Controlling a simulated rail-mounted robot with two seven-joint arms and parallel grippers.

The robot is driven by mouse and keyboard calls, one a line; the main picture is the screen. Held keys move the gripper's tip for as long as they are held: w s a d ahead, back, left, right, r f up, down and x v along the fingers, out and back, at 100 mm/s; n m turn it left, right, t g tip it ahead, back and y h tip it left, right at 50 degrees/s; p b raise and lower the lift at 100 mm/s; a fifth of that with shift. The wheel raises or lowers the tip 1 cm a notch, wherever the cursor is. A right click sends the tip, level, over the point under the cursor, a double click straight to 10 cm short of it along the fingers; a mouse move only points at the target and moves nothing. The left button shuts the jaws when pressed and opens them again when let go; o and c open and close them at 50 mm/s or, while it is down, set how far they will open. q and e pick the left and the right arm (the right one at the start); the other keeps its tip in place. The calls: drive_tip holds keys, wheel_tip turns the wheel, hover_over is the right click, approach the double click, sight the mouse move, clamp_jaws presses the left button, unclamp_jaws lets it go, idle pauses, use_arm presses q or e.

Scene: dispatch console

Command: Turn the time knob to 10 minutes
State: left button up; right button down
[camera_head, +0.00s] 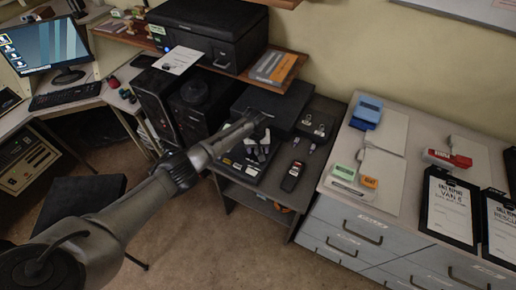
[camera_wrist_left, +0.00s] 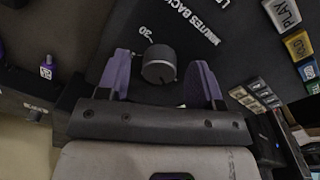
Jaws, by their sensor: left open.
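The time knob (camera_wrist_left: 159,64) is a dark round dial with a pale pointer line, on a dark panel beside the printed words "MINUTES BACK". A rotated number, perhaps 20 or 30, is printed close by. My left gripper (camera_wrist_left: 162,72) is open, with one purple finger pad on each side of the knob and visible gaps between. Whether the fingers are level with the knob is hard to tell. In the head view my left gripper (camera_head: 262,150) is over the dark console (camera_head: 240,166) on the low grey table, and hides the knob there. My right gripper is out of sight.
In the head view a black handset (camera_head: 292,177) lies right of the console. A grey drawer cabinet (camera_head: 345,235) stands to the right, and a wooden shelf with a printer (camera_head: 213,25) behind.

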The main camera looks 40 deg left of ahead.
use_arm(q)
drive_tip(key=shift+c, duration=0.3)
drive_tip(key=c, duration=0.9)
drive_tip(key=shift+o, duration=0.2)
drive_tip(key=shift+r+m+p, duration=0.1)
drive_tip(key=shift+m+p, duration=0.4)
drive_tip(key=shift+m, duration=0.6)
drive_tip(key=m, duration=0.2)
drive_tip(key=shift+w+m, duration=0.1)
drive_tip(key=shift+m, duration=0.3)
drive_tip(key=m, duration=0.3)
drive_tip(key=shift+p, duration=0.3)
drive_tip(key=shift+m+g, duration=0.3)
drive_tip(key=shift+m, duration=1.7)
